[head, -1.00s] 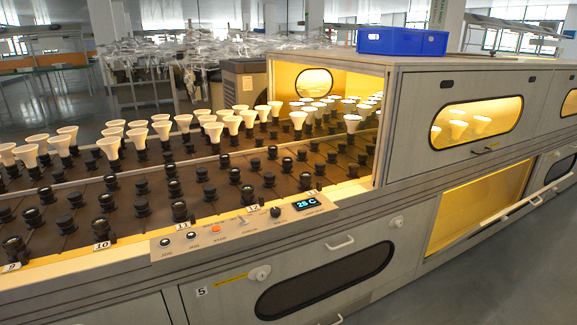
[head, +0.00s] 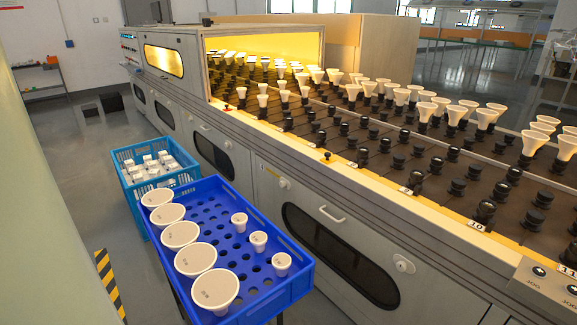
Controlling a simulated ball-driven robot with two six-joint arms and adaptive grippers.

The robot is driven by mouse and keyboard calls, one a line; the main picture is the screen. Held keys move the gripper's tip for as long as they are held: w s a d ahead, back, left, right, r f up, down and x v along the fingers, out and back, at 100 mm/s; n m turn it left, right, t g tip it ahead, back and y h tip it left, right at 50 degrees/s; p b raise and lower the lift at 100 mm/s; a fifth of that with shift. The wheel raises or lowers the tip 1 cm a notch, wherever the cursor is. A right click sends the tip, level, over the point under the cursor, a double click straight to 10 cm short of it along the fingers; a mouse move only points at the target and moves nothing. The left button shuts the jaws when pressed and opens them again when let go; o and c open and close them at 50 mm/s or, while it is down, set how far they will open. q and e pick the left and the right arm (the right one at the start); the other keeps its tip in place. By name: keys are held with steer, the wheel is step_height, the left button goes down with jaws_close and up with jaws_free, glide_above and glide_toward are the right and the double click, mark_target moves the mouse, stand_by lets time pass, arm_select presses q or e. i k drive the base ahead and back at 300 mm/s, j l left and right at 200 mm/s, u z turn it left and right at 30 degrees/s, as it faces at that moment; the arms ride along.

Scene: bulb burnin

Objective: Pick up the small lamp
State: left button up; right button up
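Three small white lamps stand upright in holes of the blue tray's right part: the far one (head: 239,222), the middle one (head: 258,242) and the near one (head: 281,264). Several larger white lamps (head: 180,236) stand in a row along the tray's left side. The blue tray (head: 292,296) is perforated and stands in front of the burn-in machine. I cannot tell which small lamp the task means. Neither of my grippers shows in the head view.
A light blue crate (head: 128,197) with white boxes stands behind the tray. The long grey machine (head: 240,165) carries black sockets and several lit-looking white lamps on its conveyor. A pale green column (head: 40,220) fills the left edge, with a striped yellow-black marker (head: 110,287) beside it.

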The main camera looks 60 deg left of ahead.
mark_target(258, 239)
steer(key=u, duration=1.9)
